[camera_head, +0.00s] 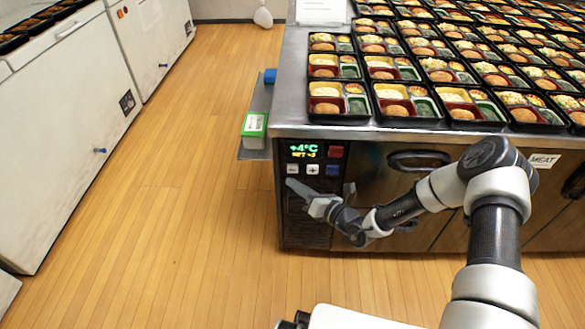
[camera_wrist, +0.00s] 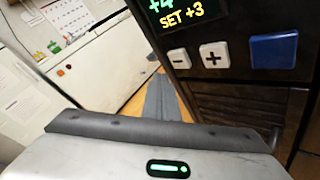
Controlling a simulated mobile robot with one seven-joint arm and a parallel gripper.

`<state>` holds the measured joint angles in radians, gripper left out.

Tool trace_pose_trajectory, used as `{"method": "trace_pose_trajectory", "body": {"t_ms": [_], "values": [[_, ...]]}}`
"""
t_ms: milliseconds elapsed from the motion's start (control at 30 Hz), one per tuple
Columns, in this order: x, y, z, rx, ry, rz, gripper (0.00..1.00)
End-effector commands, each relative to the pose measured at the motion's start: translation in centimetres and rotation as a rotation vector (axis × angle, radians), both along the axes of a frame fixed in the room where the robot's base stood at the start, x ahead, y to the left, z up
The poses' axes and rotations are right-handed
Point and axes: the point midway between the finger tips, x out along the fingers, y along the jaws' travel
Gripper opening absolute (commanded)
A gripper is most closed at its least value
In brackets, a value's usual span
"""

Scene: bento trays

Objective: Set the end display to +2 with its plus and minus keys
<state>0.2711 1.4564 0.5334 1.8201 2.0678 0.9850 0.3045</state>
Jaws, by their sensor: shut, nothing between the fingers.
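The end display (camera_head: 303,151) on the dark panel at the counter's end reads +4°C, with SET +3 beneath.
A red button (camera_head: 336,152) and a blue button (camera_head: 333,171) are right of the display and keys. A grille lies below. A green-and-white box (camera_head: 254,128) sits on a side shelf. Several filled bento trays cover the steel counter (camera_head: 290,115). The wooden floor at left is clear.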

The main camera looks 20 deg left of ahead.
Motion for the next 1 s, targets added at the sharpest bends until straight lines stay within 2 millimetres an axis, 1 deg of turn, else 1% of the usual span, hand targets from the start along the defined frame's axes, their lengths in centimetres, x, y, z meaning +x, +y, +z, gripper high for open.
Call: {"method": "trace_pose_trajectory", "body": {"t_ms": [33, 133, 333, 1000], "values": [[-0.5, -0.2, 0.3, 0.0, 0.002, -0.001, 0.0], [-1.5, -0.4, 0.2, 0.0, 0.003, -0.001, 0.0], [-2.9, -0.8, 0.1, -0.001, 0.002, -0.001, 0.0], [-3.0, -0.8, 0.0, -0.001, 0.0, -0.001, 0.0]]}}
